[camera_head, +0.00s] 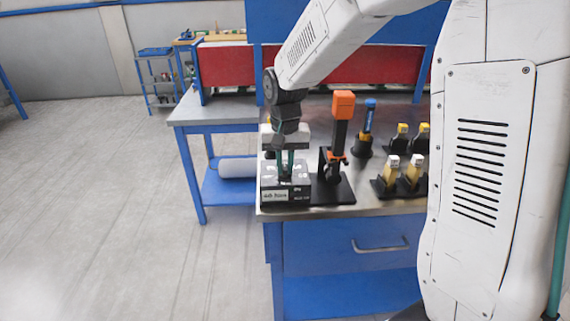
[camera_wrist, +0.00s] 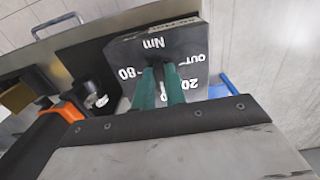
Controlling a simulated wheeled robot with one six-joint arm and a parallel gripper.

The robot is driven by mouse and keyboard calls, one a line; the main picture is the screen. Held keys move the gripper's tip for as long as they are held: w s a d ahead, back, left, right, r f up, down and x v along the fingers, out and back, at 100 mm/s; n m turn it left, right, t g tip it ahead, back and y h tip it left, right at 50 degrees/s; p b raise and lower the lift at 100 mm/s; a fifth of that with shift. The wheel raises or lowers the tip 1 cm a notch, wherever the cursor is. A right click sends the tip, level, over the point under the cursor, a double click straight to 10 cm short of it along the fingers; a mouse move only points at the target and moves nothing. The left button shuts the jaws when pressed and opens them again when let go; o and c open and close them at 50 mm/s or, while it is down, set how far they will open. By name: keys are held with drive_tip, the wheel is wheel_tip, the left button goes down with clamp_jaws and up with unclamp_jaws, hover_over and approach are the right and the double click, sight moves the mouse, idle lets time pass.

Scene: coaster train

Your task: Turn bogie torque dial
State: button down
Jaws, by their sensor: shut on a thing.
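The bogie torque dial is a dark box with white markings (camera_head: 287,191) at the left front corner of the workbench. In the wrist view its dark face (camera_wrist: 125,55) reads "Nm", "80", "20" and "OUT". My gripper (camera_head: 286,168) points down onto the top of the box. In the wrist view its green fingers (camera_wrist: 162,80) are close together over the middle of the face, shut on the dial's knob. The knob itself is mostly hidden by the fingers.
An orange-topped tool (camera_head: 342,105) stands in a black holder just right of the box. A blue-capped tool (camera_head: 367,125) and several small yellow bottles (camera_head: 391,170) stand further right. The metal bench top (camera_head: 385,203) ends close to the box. The floor at left is clear.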

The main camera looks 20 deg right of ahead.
sight(285, 168)
drive_tip(key=c, duration=1.4)
unclamp_jaws()
drive_tip(key=shift+c, duration=0.2)
wheel_tip(285, 168, up, 8)
drive_tip(key=shift+f, duration=0.1)
drive_tip(key=shift+s, duration=0.1)
drive_tip(key=s+d+r+n, duration=0.1)
drive_tip(key=s, duration=1.3)
drive_tip(key=s+d+r+n+t, duration=0.1)
drive_tip(key=s+d+r+n, duration=0.1)
drive_tip(key=s, duration=1.3)
drive_tip(key=shift+r+n, duration=0.25)
drive_tip(key=shift+n, duration=0.05)
